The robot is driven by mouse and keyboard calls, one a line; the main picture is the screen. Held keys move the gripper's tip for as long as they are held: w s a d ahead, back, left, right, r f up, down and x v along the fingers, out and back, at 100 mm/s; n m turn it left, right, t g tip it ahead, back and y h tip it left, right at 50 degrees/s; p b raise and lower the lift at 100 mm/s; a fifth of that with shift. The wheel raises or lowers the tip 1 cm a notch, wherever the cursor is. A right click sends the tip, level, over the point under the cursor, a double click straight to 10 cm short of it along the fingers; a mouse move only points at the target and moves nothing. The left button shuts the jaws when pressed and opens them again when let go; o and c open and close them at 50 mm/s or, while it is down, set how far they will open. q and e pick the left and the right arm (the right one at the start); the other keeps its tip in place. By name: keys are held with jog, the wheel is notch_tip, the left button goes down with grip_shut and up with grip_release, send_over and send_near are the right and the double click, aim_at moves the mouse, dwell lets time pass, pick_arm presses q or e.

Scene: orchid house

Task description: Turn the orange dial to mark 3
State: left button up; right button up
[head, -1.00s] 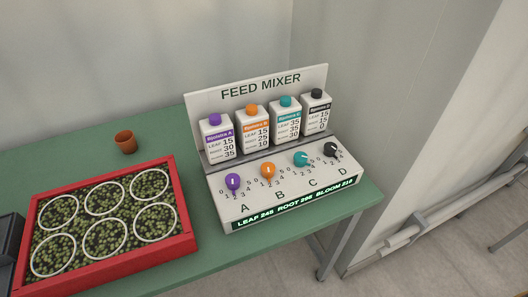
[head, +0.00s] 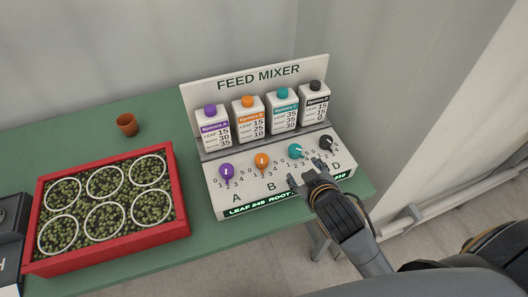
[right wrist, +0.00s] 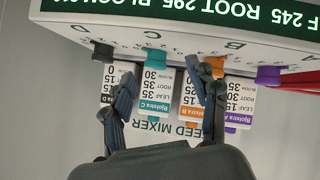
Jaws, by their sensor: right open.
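The orange dial (head: 261,161) sits on the sloped front of the feed mixer (head: 225,200), above the letter B, between the purple dial (head: 226,171) and the teal dial (head: 295,151). Its white line is visible, but I cannot tell for sure which mark it indicates. My right gripper (head: 306,173) is open and empty in front of the panel, right of the orange dial, near the teal dial and over the C area. In the right wrist view, upside down, the orange dial (right wrist: 215,65) is right of the open fingers' gap (right wrist: 160,78). My left gripper is out of view.
A black dial (head: 326,142) is at the panel's right. Several labelled bottles (head: 250,120) stand behind the dials. A red tray (head: 180,205) of potted plants and a small terracotta pot (head: 127,125) are left on the green table (head: 75,133). A dark box (head: 10,240) is at far left.

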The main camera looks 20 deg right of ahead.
jog(key=w+a+r+n+t+y, duration=0.2)
jog(key=w+r+n+t, duration=0.1)
jog(key=r, duration=0.4)
jog(key=w+a+r+n+t+y, duration=0.2)
jog(key=w+r+n+t, duration=0.15)
jog(key=r, duration=0.45)
jog(key=w+a+r+n+t+y, duration=0.2)
jog(key=a+r+t, duration=0.15)
jog(key=r, duration=0.35)
jog(key=s+a+r+n+g+y, duration=0.3)
jog(key=a+n+g+y, duration=0.4)
jog(key=n, duration=0.5)
jog(key=s+a+r+n+g+y, duration=0.4)
jog(key=a+n+y, duration=0.2)
jog(key=n+y, duration=0.4)
jog(key=n+g+h, duration=0.7)
jog(key=n+h, duration=0.3)
jog(key=h, duration=0.8)
send_near(263, 159)
jog(key=shift+n, duration=0.25)
jog(key=p+x, duration=0.3)
jog(key=x, duration=0.5)
jog(key=shift+w+a+f, duration=0.1)
jog(key=shift+f, duration=0.05)
